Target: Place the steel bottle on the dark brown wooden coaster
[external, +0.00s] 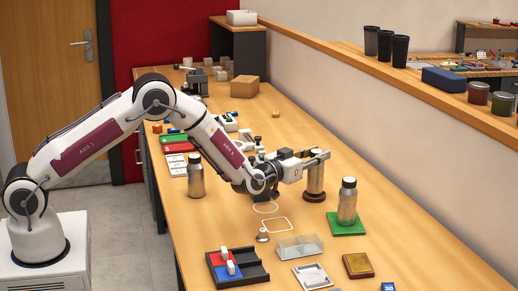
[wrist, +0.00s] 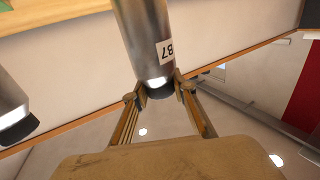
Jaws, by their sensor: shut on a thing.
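A steel bottle (external: 315,178) is upright at a round dark brown coaster (external: 314,197) in the external view. Its base appears on or just over the coaster; I cannot tell whether they touch. My gripper (external: 318,156) is shut on the bottle near its top, reaching in from the left. In the wrist view the bottle (wrist: 147,35) appears upside down with a label, its dark cap end between the fingers of my gripper (wrist: 160,90). The coaster does not show there.
A second steel bottle (external: 347,203) stands on a green square (external: 346,228) close at the right. A third bottle (external: 195,177) stands at the left edge. In front are a clear box (external: 300,246), a red-blue tray (external: 237,270) and a wooden block (external: 357,265).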

